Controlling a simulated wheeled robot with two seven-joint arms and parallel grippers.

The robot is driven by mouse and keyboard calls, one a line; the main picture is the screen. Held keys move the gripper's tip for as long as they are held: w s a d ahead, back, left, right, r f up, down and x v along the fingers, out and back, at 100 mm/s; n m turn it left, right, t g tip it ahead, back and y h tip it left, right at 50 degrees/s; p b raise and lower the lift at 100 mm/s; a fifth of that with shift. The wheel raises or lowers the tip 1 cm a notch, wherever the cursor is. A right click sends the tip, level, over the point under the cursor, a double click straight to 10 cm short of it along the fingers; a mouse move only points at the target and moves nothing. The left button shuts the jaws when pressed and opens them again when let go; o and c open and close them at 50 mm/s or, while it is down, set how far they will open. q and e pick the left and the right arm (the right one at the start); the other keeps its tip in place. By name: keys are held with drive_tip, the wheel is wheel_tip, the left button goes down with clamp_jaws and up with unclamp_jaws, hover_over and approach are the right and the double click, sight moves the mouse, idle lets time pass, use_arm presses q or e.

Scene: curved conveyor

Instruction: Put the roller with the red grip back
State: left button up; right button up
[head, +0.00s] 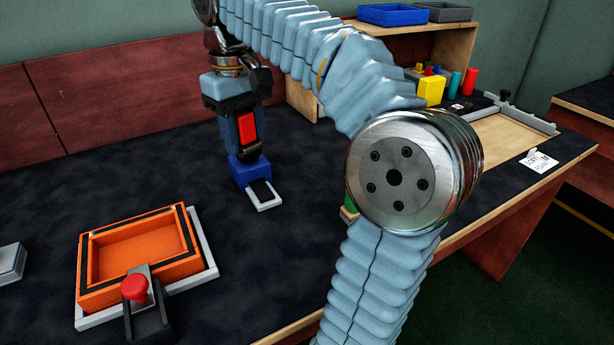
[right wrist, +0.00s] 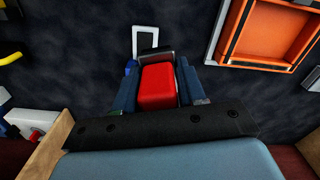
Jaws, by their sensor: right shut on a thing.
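My right gripper (head: 248,150) points down over the left part of the dark table and is shut on the red grip (head: 247,128) of the roller. In the right wrist view the red grip (right wrist: 157,88) sits between the two blue-grey fingers, with a dark rounded end of the roller (right wrist: 155,54) beyond it. A bright blue block-like part (head: 250,170) shows just below the fingers. A small white frame with a dark inside (head: 265,201) lies on the table beside it; it also shows in the right wrist view (right wrist: 145,30). I cannot tell whether the roller touches the table. My left gripper is out of view.
An orange tray (head: 185,222) in a white frame, with a red knob (head: 134,288) in front, stands at lower left. A yellow block (head: 431,90), coloured cylinders and a wooden shelf (head: 455,50) are at the back right.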

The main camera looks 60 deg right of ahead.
drive_tip(key=s+d+m+b, duration=0.1)
drive_tip(key=s+d+m, duration=0.25)
drive_tip(key=s, duration=0.55)
drive_tip(key=w+d+f, duration=0.1)
drive_tip(key=d+f, duration=0.1)
drive_tip(key=d, duration=0.2)
drive_tip(key=w+d+f, duration=0.2)
drive_tip(key=d+f, duration=0.1)
drive_tip(key=d, duration=0.1)
drive_tip(key=w+d+f, duration=0.2)
drive_tip(key=d+f, duration=0.1)
drive_tip(key=shift+d, duration=0.4)
drive_tip(key=shift+w+d+f, duration=0.2)
drive_tip(key=shift+d+f, duration=0.2)
drive_tip(key=shift+f, duration=0.05)
drive_tip(key=f, duration=0.2)
drive_tip(key=shift+w+d+f+b, duration=0.1)
drive_tip(key=shift+d+f+b, duration=0.15)
drive_tip(key=shift+f+b, duration=0.15)
drive_tip(key=shift+f, duration=0.45)
drive_tip(key=shift+f, duration=0.1)
